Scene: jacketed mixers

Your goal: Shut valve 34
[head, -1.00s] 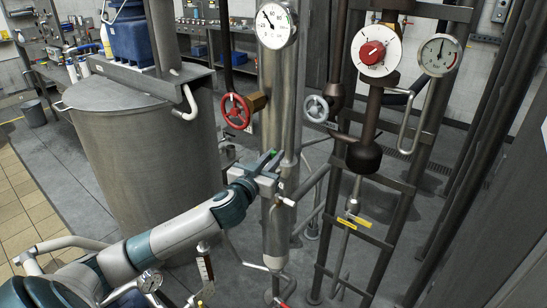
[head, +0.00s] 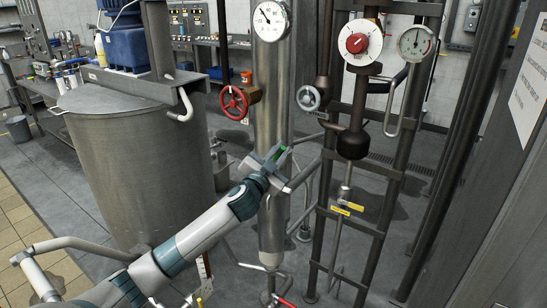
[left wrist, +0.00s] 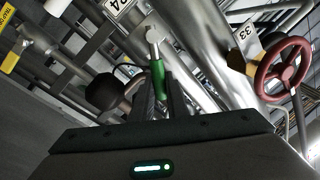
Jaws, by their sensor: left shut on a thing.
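A tag reading 34 (left wrist: 118,8), upside down, shows at the top of the left wrist view. Close by it is a small valve with a silver stem (left wrist: 153,40) and a green handle (left wrist: 157,74). My left gripper (left wrist: 160,95) is shut on this green handle, with a dark finger on either side of it. In the head view my left gripper (head: 274,163) is in front of the vertical steel column, and a bit of green handle (head: 283,156) shows between its fingers. The valve body is mostly hidden behind the gripper there. My right gripper is not in view.
A red handwheel (head: 233,102) stands above left of the gripper; in the left wrist view it (left wrist: 283,69) is beside tag 33 (left wrist: 246,36). A grey handwheel (head: 309,98) and dark pipe frame are to the right. A large steel tank (head: 140,160) stands left.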

